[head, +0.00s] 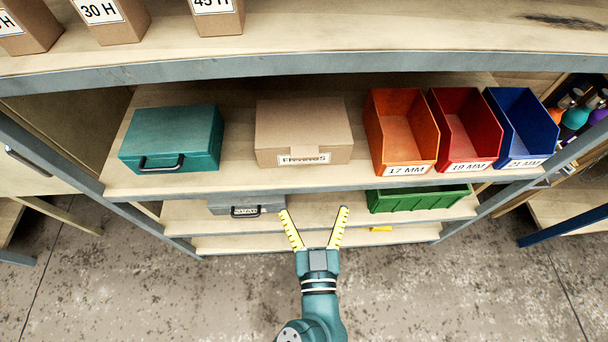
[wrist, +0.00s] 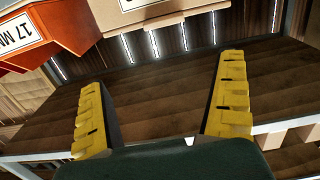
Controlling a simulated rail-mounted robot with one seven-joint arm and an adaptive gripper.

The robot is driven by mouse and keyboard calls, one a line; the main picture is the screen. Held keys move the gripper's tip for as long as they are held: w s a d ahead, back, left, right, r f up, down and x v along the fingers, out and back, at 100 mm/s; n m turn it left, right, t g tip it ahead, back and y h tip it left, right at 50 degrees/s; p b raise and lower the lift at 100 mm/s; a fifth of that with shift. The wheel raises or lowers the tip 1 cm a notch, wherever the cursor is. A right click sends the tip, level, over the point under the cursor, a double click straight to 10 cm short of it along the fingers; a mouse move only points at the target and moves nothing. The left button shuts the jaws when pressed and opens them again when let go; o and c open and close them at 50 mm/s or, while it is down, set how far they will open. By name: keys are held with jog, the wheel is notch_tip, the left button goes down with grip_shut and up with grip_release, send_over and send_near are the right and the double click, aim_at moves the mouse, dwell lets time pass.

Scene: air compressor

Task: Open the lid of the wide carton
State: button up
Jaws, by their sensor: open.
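The wide carton (head: 304,131) is a brown cardboard box with a white label on its front. It stands in the middle of the shelf, and its lid (head: 302,110) looks shut. In the wrist view a cardboard surface at the top edge looks like part of the carton (wrist: 165,14), mostly cut off. My gripper (head: 314,209) is open and empty, in front of the shelves and nearer than the carton, touching nothing that I can see. Its two yellow fingers also show spread apart in the wrist view (wrist: 163,70).
A teal case (head: 172,140) stands left of the carton. Orange (head: 402,130), red (head: 465,128) and blue (head: 522,125) bins stand right of it. A grey case (head: 247,204) and green bin (head: 418,198) sit below.

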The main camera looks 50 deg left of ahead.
aim_at(305, 159)
jog(key=x, duration=0.5)
jog(key=f+x, duration=0.1)
jog(key=x, duration=0.5)
jog(key=f+p+x, duration=0.1)
jog(key=x, duration=0.4)
jog(key=shift+s+a+f, duration=0.1)
jog(key=shift+s+a, duration=0.15)
jog(key=shift+a, duration=0.2)
